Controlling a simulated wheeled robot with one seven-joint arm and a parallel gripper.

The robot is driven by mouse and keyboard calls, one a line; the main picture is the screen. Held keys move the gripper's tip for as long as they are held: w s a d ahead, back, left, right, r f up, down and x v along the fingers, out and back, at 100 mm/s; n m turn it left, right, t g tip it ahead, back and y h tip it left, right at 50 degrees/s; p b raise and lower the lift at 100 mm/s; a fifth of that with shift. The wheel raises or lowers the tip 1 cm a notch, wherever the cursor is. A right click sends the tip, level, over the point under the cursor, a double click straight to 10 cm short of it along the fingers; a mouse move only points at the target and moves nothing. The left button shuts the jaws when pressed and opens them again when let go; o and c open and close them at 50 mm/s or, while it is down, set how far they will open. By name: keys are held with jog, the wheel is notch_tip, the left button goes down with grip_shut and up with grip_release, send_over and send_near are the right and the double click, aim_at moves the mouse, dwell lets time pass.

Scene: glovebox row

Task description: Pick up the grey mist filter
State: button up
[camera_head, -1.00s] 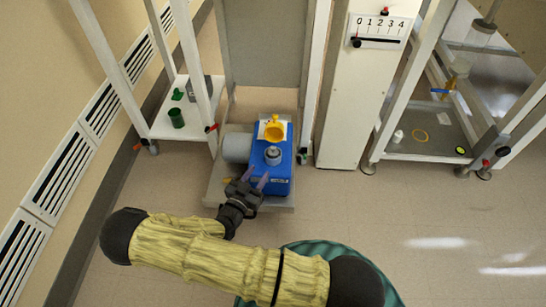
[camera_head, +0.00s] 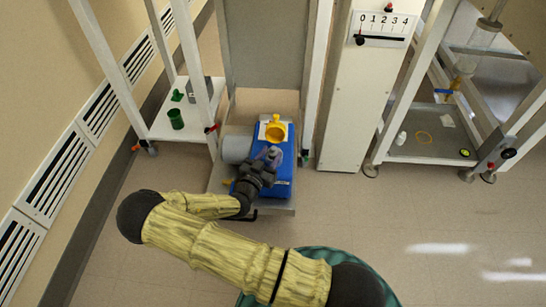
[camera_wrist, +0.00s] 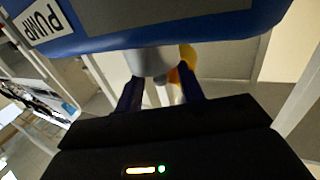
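The grey mist filter (camera_head: 275,151) stands on top of the blue pump (camera_head: 282,180), largely hidden behind my gripper in the head view. In the wrist view the grey filter (camera_wrist: 150,62) shows at the blue pump body (camera_wrist: 150,25), which carries a PUMP label. My gripper (camera_head: 268,157) is at the pump's top, close to the filter. Its two dark purple fingers (camera_wrist: 160,92) are spread apart, with the filter lying between or just beyond their tips. Contact cannot be made out.
A yellow part (camera_head: 275,130) sits on the pump just behind the filter. A grey cylinder (camera_head: 237,149) is at the pump's left. The pump stands on a low grey platform (camera_head: 275,208) between white frame posts. A shelf with green items (camera_head: 176,119) is at left; the floor at right is clear.

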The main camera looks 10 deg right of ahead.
jog(key=x, duration=0.2)
jog(key=shift+w+d, duration=0.1)
jog(key=shift+d, duration=0.3)
jog(key=shift+a, duration=0.1)
jog(key=shift+a, duration=0.1)
jog(key=shift+c, duration=0.5)
jog(key=c, duration=0.5)
